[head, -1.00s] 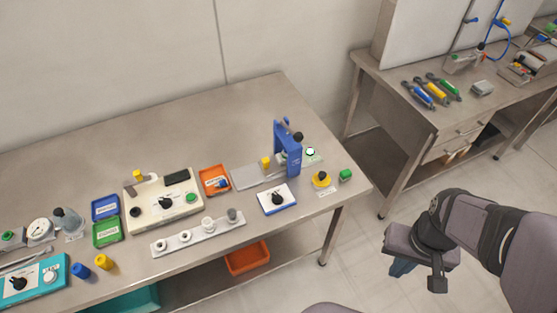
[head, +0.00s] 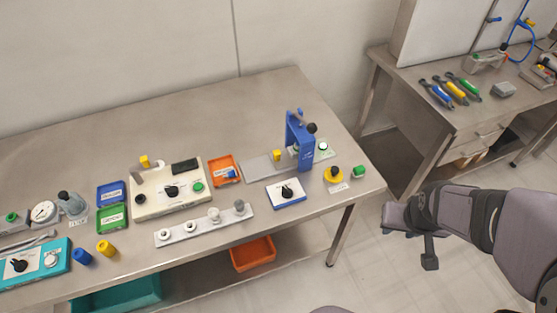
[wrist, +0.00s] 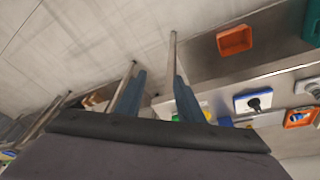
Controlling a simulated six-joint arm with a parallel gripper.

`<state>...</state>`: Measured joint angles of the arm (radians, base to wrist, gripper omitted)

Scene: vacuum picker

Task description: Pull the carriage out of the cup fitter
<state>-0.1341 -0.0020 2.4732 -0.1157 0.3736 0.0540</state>
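The cup fitter is a blue upright press (head: 300,140) with a black knob, near the right end of the long bench. Its flat grey base (head: 256,167) runs out to the left. A yellow grip (head: 277,155), which looks like part of the carriage, stands upright on this base just left of the blue frame. The carriage's body is too small to make out. My gripper (head: 395,217) is off the bench's right end, above the floor, well away from the fitter. In the wrist view its two blue-grey fingers (wrist: 160,78) are apart with nothing between them.
A blue-white panel with a black knob (head: 287,192) lies in front of the fitter. A yellow-and-black button (head: 334,174) and a green block (head: 359,172) are to its right. An orange tray (head: 222,161) lies left. A second bench (head: 455,125) stands right; floor lies between.

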